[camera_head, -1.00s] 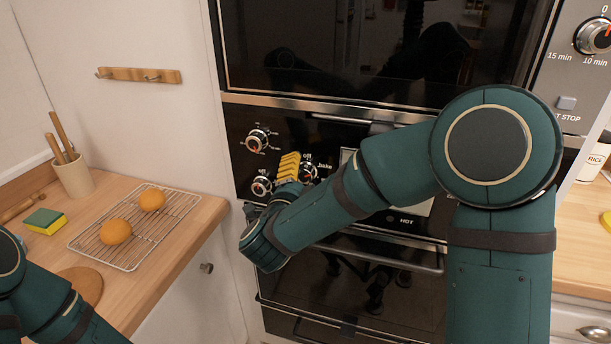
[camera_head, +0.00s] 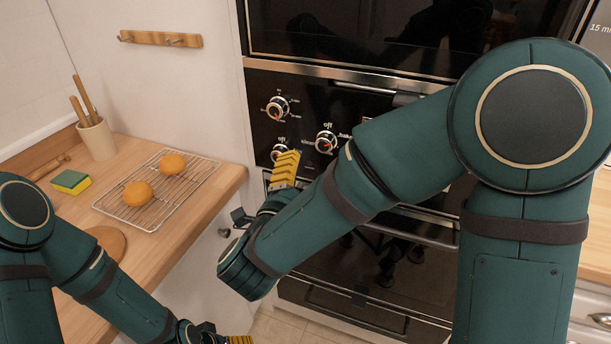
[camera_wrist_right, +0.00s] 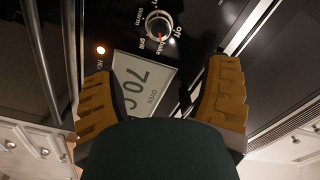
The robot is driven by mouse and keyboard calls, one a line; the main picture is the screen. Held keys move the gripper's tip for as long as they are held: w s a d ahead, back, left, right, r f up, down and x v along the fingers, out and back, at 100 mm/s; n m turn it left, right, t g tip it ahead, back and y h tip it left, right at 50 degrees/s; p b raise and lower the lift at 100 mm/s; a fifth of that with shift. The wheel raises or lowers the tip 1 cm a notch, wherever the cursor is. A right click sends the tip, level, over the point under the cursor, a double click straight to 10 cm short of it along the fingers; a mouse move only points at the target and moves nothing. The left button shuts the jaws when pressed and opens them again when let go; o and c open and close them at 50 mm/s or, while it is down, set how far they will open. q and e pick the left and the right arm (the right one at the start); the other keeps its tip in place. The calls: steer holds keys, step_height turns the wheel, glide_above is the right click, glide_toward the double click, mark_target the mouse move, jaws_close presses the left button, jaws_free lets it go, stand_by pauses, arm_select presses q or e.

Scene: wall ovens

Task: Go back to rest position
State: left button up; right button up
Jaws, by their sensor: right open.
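My left arm comes in at the lower left. The left gripper (camera_head: 238,340) is at the bottom edge, mostly cut off, with only a bit of yellow finger showing.
The wall oven (camera_head: 345,75) fills the centre. The wooden counter (camera_head: 205,205) at left holds a wire rack (camera_head: 200,178) with two orange round things, a sponge (camera_head: 71,182), a utensil cup (camera_head: 97,139) and a round board (camera_head: 106,240). A hook rail (camera_head: 160,39) is on the wall.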

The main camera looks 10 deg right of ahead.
steer(key=w+a+f+n+g+y, duration=0.15)
steer(key=f+n+y, duration=0.35)
steer(key=f, duration=0.6)
steer(key=w+f+n+g+y, duration=0.2)
steer(key=f+n+y, duration=0.25)
steer(key=f, duration=0.55)
steer(key=s+d+f+n+g+y, duration=0.1)
steer(key=s+f+n+g+y, duration=0.3)
steer(key=s+f, duration=1.2)
steer(key=f+n+g, duration=0.1)
steer(key=n+g, duration=0.2)
steer(key=g, duration=0.2)
steer(key=shift+d+f+n+g, duration=0.2)
steer(key=shift+n+g, duration=0.15)
